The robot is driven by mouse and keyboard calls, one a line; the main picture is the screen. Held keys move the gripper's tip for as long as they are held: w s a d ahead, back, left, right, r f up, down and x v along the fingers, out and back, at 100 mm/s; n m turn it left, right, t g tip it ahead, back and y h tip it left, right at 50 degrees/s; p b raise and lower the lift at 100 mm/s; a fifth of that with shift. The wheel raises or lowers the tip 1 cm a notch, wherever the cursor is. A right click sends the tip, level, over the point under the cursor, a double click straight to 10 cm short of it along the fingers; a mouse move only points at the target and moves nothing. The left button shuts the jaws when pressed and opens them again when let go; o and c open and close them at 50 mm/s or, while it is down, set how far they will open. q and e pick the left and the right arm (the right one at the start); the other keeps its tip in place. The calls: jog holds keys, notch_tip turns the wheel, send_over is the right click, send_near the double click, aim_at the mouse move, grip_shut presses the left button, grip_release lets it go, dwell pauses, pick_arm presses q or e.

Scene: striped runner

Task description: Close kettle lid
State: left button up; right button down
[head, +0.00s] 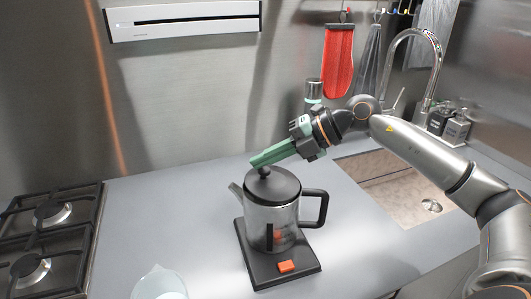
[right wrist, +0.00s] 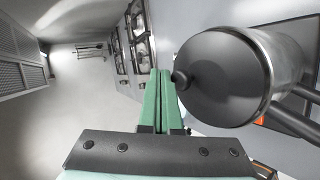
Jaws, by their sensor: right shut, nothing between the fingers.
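The kettle (head: 258,217) stands upright on its black base (head: 258,283), with its spout to the left and its black handle to the right. Its dark round lid (head: 278,187) lies over the top and looks level with the rim; I cannot tell whether it is fully seated. The lid with its small knob also shows in the right wrist view (right wrist: 225,80). My right gripper (head: 256,162) has its green fingers shut and empty, right by the knob; I cannot tell whether they touch it. The fingers also show in the right wrist view (right wrist: 159,85). My left gripper is not in view.
A gas hob (head: 50,215) is at the left and a sink with a tap (head: 432,65) at the right. A pale bowl or jug (head: 160,283) stands at the front edge. The grey counter (head: 165,215) left of the kettle is clear.

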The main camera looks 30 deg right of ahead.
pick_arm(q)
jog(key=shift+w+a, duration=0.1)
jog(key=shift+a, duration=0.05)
pick_arm(e)
jog(key=shift+w+a+f, duration=0.1)
jog(key=shift+a+f, duration=0.05)
jog(key=shift+f, duration=0.1)
jog(key=shift+f, duration=0.1)
dwell(0.3)
